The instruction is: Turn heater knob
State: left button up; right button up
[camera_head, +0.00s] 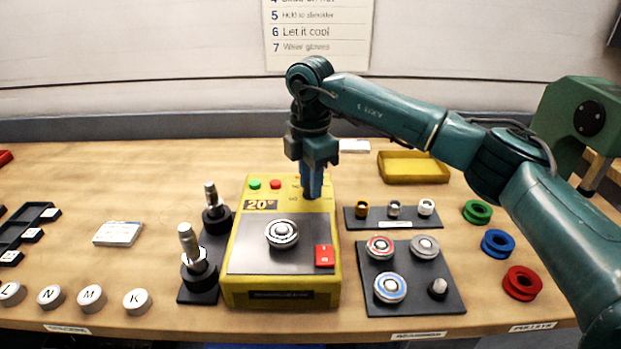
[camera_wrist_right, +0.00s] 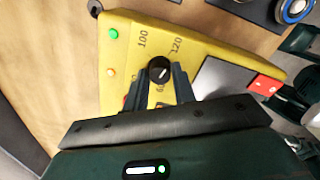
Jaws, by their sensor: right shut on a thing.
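The yellow heater (camera_head: 236,270) stands in the middle of the bench, with a display reading 20°, a green and a red button, and a dark plate bearing a round metal part (camera_head: 282,234). My right gripper (camera_head: 311,192) points down at the heater's back right corner and hides the knob in the head view. In the right wrist view, the black heater knob (camera_wrist_right: 159,69) with a white mark sits between the fingertips of my right gripper (camera_wrist_right: 160,82), which is shut on it. Dial numbers 100 and 120 show around it. My left gripper is not in view.
A red button (camera_head: 324,256) sits on the heater's front right. Dark stands with upright metal pieces (camera_head: 200,272) are close on the left. Racks of small parts (camera_head: 415,290), coloured rings (camera_head: 497,243) and a yellow tray (camera_head: 413,167) lie to the right. Lettered caps (camera_head: 91,298) line the front left.

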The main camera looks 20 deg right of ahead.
jog(key=shift+r, duration=0.1)
jog(key=o, duration=1)
notch_tip(320, 180, up, 13)
jog(key=shift+b, duration=0.45)
jog(key=shift+r, duration=0.15)
